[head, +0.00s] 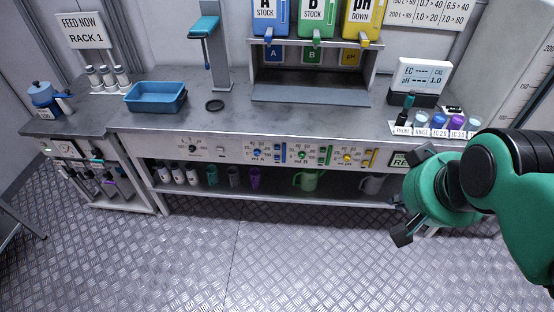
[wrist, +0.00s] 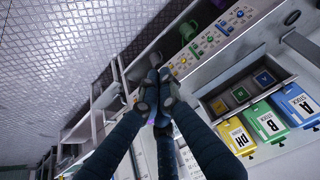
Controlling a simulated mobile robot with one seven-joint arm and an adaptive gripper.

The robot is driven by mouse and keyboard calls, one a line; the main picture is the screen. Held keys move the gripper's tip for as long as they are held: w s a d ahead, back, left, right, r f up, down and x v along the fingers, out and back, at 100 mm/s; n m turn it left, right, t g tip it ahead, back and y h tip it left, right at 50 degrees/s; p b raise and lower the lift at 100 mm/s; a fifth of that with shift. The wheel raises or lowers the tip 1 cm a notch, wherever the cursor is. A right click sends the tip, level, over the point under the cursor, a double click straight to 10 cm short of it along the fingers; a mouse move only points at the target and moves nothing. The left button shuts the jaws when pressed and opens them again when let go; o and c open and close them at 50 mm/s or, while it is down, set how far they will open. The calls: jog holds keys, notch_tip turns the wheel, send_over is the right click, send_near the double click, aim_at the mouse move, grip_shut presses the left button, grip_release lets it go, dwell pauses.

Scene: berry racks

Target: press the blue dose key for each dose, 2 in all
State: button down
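The blue dose key (head: 256,153) is a small round blue key on the front panel (head: 230,147) of the bench, below the blue A stock bottle (head: 270,14). My gripper (head: 404,233) is at the right in the head view, in front of the bench and well to the right of the blue key, not touching it. Its fingertips are mostly hidden there behind the green wrist. In the wrist view my gripper (wrist: 160,88) has its dark fingers brought together, with nothing seen between them. The coloured keys are small and blurred in that view.
Green (head: 302,155) and yellow (head: 347,157) keys sit right of the blue one. Below is a shelf with bottles, cups and a green jug (head: 307,180). A blue tray (head: 156,97) and a meter (head: 420,77) stand on the bench. The floor in front is clear.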

jog(key=w+a+f+m+t+p, duration=0.1)
jog(key=w+a+f+p, duration=0.1)
jog(key=w, duration=1)
jog(key=w+a+f+t+p, duration=0.1)
jog(key=w+a+f+p, duration=0.1)
jog(key=w, duration=1.1)
jog(key=w+a+f+m+t+p, duration=0.1)
jog(key=w+a+f+p, duration=0.1)
jog(key=w, duration=1)
jog(key=w+a+f+y+p, duration=0.1)
jog(key=w+a+f, duration=0.3)
jog(key=f, duration=0.4)
jog(key=w+a+f+t+y+p, duration=0.1)
jog(key=w+a+f+y+p, duration=0.1)
jog(key=w+a+f, duration=0.3)
jog(key=w+a+f+m+y+p, duration=0.1)
jog(key=w+a+f, duration=0.3)
jog(key=f, duration=0.7)
jog(key=shift+w+a+f+t+y+p, duration=0.2)
jog(key=shift+a+t+y+p, duration=0.1)
jog(key=shift+a+y+p, duration=0.15)
jog(key=s+a+f+m+y+p, duration=0.1)
jog(key=s+a+f+y, duration=0.1)
jog(key=f, duration=0.7)
jog(key=s+a+f+y+p, duration=0.2)
jog(key=s+a+f, duration=0.3)
jog(key=f, duration=0.4)
jog(key=shift+s+a+f+m, duration=0.15)
jog(key=shift+s+a+m, duration=0.2)
jog(key=shift+a, duration=0.45)
